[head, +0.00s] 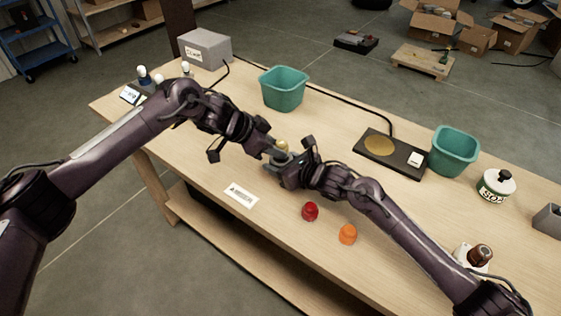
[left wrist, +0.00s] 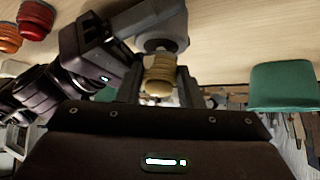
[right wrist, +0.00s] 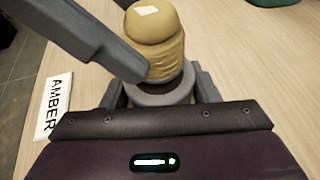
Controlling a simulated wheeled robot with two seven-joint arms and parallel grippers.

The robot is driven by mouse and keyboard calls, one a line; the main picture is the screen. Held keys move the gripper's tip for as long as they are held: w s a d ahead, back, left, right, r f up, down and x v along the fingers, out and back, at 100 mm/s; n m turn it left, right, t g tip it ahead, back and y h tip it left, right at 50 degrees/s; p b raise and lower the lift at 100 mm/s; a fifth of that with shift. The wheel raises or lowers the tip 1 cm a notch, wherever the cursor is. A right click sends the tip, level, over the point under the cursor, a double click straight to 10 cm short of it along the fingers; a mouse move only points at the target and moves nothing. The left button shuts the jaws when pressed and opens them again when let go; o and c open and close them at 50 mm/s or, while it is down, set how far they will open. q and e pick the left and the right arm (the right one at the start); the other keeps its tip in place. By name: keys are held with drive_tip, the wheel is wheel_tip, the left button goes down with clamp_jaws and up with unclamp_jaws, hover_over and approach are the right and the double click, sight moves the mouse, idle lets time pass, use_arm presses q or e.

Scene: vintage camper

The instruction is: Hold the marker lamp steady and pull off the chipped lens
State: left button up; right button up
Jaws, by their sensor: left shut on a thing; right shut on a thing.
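My right gripper (head: 284,166) is shut on the grey base. The lens and base look in line and touching. The fingers hide part of both.
A red lens (head: 310,211) and an orange lens (head: 347,234) lie right of the lamp. An AMBER label (head: 241,194) lies in front. Teal bins (head: 283,88) (head: 454,151), a black pad (head: 390,152) and a soap jar (head: 496,186) stand farther off.

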use_arm(q)
drive_tip(key=shift+r, duration=0.95)
drive_tip(key=shift+r, duration=0.1)
use_arm(e)
drive_tip(key=o, duration=1.2)
use_arm(q)
wheel_tip(320, 180, up, 4)
drive_tip(key=shift+f, duration=0.1)
use_arm(e)
drive_tip(key=v, duration=1.2)
drive_tip(key=shift+a+f, duration=0.1)
